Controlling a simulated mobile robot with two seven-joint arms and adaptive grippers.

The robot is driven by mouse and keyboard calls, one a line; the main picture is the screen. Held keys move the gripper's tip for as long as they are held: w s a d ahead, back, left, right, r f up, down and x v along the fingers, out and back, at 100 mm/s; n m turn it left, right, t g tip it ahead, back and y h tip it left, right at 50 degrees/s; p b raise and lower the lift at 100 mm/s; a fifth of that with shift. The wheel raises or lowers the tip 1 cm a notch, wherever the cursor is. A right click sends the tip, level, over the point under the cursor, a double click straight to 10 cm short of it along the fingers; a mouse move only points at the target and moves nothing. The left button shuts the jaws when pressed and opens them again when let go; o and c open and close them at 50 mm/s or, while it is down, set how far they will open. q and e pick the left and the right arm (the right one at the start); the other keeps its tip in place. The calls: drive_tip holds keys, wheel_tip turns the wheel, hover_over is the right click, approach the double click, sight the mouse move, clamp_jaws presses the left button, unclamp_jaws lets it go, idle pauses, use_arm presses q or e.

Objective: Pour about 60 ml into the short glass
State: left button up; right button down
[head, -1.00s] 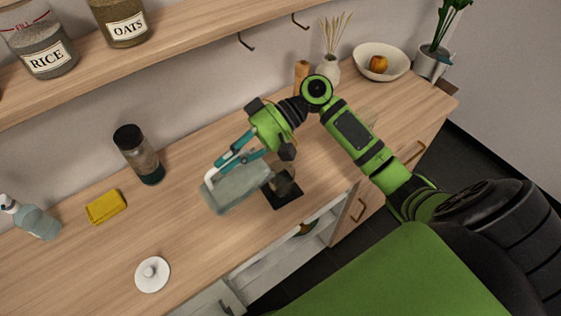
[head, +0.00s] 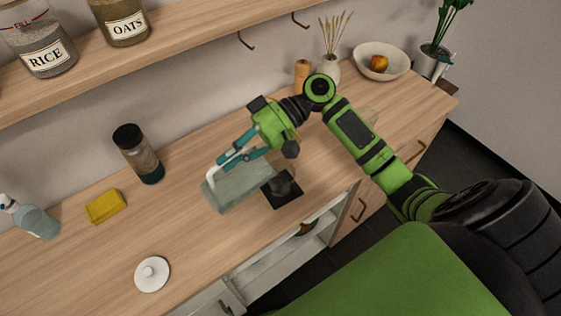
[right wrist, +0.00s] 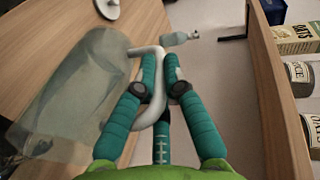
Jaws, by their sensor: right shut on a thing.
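A clear pale jug (head: 232,192) hangs tilted over the counter. Its white handle (right wrist: 155,110) is between the teal fingers of my right gripper (right wrist: 160,85), which is shut on it. The jug body (right wrist: 75,95) fills the left of the right wrist view. In the head view my right gripper (head: 238,158) is above and behind the jug. A short glass (head: 284,184) stands on a black square mat (head: 286,202), just right of the jug's end. The jug partly overlaps the mat's left edge. I cannot make out a stream or the liquid level. My left gripper is not in view.
A dark-lidded shaker bottle (head: 138,155), yellow sponge (head: 105,206), spray bottle (head: 38,222) and white lid (head: 152,274) are on the counter (head: 90,255) to the left. A bowl (head: 382,62) and a vase (head: 328,70) stand at the back right. A drawer (head: 285,255) is open in front.

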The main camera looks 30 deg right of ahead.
sight(218, 181)
drive_tip(key=shift+d+r, duration=0.1)
drive_tip(key=shift+d, duration=0.05)
idle(0.3)
drive_tip(key=a+h+p, duration=0.1)
drive_tip(key=p, duration=0.1)
drive_tip(key=a+h+p, duration=0.1)
drive_tip(key=p, duration=0.1)
drive_tip(key=shift+a+f, duration=0.3)
drive_tip(key=shift+f, duration=0.05)
drive_tip(key=shift+a+f+h, duration=0.3)
drive_tip(key=shift+f+h, duration=0.1)
drive_tip(key=shift+f, duration=0.35)
drive_tip(key=shift+a+f, duration=0.1)
drive_tip(key=shift+f, duration=0.1)
drive_tip(key=shift+a+f+h+p, duration=0.3)
drive_tip(key=shift+h+p, duration=0.2)
drive_tip(key=shift+p, duration=0.35)
drive_tip(key=shift+f, duration=0.4)
